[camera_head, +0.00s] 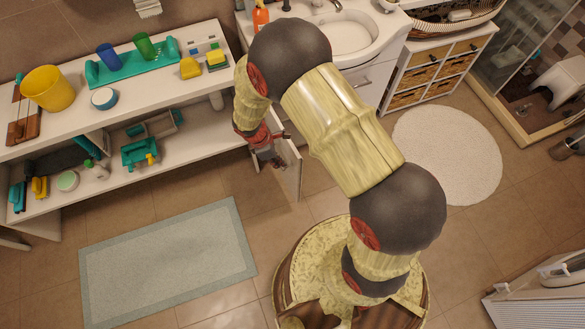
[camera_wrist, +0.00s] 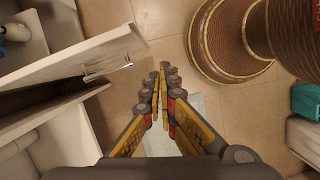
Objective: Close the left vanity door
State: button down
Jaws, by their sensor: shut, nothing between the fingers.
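The white vanity stands under the sink (camera_head: 350,35) in the head view. Its left door (camera_head: 291,165) is swung open, sticking out toward the floor; my arm hides part of the vanity front. In the wrist view a white panel with a silver handle (camera_wrist: 108,70), apparently this door, is left of my fingers. My gripper (camera_wrist: 160,80) is shut and empty, with its fingertips to the right of the panel's end and apart from it in that view. In the head view my gripper (camera_head: 272,157) is beside the open door, on its left, partly hidden by my wrist.
A white shelf unit (camera_head: 190,90) with cups, sponges and trays stands left of the vanity. A grey mat (camera_head: 168,262) and a round white rug (camera_head: 447,155) lie on the tiled floor. A wicker-drawer cabinet (camera_head: 440,72) is right of the vanity.

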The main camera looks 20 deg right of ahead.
jog(key=w+d+f+n+t+b, duration=0.1)
jog(key=w+d+f+n+b, duration=0.2)
jog(key=f, duration=0.6)
jog(key=shift+w+d+b, duration=0.45)
jog(key=shift+d+b, duration=0.25)
jog(key=shift+d, duration=0.5)
jog(key=shift+d, duration=0.1)
